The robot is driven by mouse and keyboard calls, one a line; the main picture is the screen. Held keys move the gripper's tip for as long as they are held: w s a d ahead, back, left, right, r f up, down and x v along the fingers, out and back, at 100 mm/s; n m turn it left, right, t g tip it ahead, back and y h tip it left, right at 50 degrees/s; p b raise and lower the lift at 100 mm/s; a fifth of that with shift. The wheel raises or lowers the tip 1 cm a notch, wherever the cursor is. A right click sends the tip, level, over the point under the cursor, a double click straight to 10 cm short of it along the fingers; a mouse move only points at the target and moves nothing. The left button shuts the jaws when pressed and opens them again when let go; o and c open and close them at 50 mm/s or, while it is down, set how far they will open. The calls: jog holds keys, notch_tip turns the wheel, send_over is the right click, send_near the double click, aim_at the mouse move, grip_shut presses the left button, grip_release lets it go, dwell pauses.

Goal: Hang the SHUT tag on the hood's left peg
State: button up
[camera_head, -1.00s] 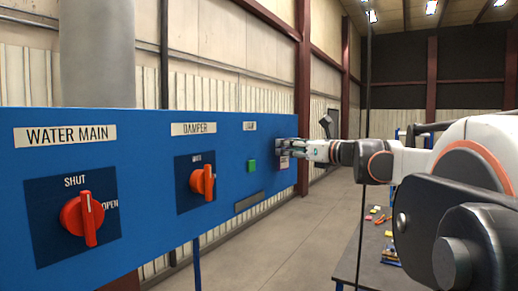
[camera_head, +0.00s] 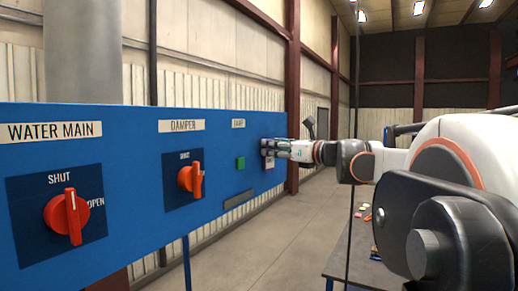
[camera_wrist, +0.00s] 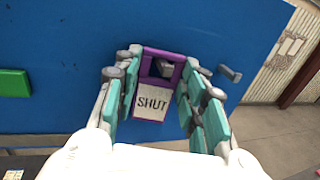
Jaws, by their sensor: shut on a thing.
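The SHUT tag (camera_wrist: 152,102) is a white plate with black lettering in a purple frame, with an open window at its top. My gripper (camera_wrist: 163,64) is shut on the tag, with teal-padded fingers along both its sides. In the wrist view a dark left peg (camera_wrist: 162,68) shows through the tag's window; I cannot tell whether it passes through. A grey right peg (camera_wrist: 230,73) sticks out of the blue panel (camera_wrist: 60,50) just right of the fingers.
The blue panel carries a WATER MAIN knob (camera_head: 66,215), a DAMPER knob (camera_head: 190,180) and a green button (camera_head: 240,163), also seen in the wrist view (camera_wrist: 14,83). A table (camera_head: 345,255) with small coloured items stands at the right. The floor between is clear.

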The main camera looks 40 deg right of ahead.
aim_at(266, 115)
jog(key=o, duration=0.9)
jog(key=shift+o, duration=0.2)
notch_tip(266, 115, up, 10)
